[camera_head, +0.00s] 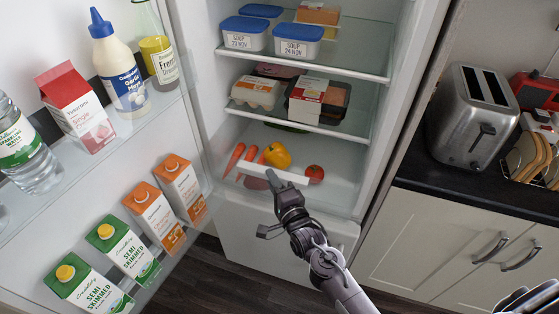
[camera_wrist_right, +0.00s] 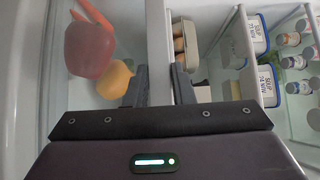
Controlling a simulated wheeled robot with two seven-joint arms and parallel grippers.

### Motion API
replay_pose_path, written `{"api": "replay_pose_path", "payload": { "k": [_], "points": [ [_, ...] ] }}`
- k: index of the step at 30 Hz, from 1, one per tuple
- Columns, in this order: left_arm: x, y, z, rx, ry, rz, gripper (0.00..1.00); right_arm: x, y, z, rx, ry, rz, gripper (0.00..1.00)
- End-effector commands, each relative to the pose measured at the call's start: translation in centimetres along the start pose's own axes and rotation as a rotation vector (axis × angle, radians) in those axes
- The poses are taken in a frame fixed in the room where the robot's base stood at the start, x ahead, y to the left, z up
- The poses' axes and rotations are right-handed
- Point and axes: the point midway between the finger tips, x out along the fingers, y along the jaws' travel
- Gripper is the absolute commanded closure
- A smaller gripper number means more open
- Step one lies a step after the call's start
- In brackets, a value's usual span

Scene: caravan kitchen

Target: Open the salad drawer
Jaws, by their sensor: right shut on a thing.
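The salad drawer (camera_head: 342,192) is at the bottom of the open fridge, clear with a pale front rim. Carrots (camera_head: 234,158), a yellow pepper (camera_head: 277,155) and a tomato (camera_head: 315,173) show in it. My right gripper (camera_head: 277,181) is at the middle of the drawer's front. In the right wrist view its two dark fingers (camera_wrist_right: 158,86) are on either side of the pale rim (camera_wrist_right: 156,40), shut on it. How far out the drawer is, I cannot tell. My left gripper is not in view.
The fridge door, with cartons (camera_head: 122,248) and bottles (camera_head: 119,62) on its shelves, stands open at the left. Soup tubs (camera_head: 298,40) and an egg box (camera_head: 255,92) sit on shelves above. A counter with a toaster (camera_head: 473,115) is at the right. Dark floor lies below.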

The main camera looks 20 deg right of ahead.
Motion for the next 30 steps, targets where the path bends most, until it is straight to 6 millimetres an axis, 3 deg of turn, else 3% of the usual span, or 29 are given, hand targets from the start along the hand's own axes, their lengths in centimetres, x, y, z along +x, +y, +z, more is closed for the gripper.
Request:
{"api": "replay_pose_path", "payload": {
  "k": [6, 20, 21, 24, 30],
  "points": [
    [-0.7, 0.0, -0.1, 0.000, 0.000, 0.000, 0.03, -1.6, 0.6, 1.5, 0.001, -0.002, 0.014, 1.00],
    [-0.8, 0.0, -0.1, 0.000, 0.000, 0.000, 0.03, -1.9, 0.7, 1.8, 0.000, -0.002, 0.015, 1.00],
    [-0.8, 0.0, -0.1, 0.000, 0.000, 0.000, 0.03, -1.9, 0.8, 1.7, 0.000, -0.002, 0.015, 0.73],
    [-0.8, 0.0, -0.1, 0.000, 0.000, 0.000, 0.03, -1.9, 0.7, 1.7, 0.000, -0.002, 0.013, 0.60],
    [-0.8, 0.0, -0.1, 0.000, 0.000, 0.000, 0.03, -1.8, 0.4, 1.7, -0.001, -0.001, 0.007, 0.60]
  ]
}}
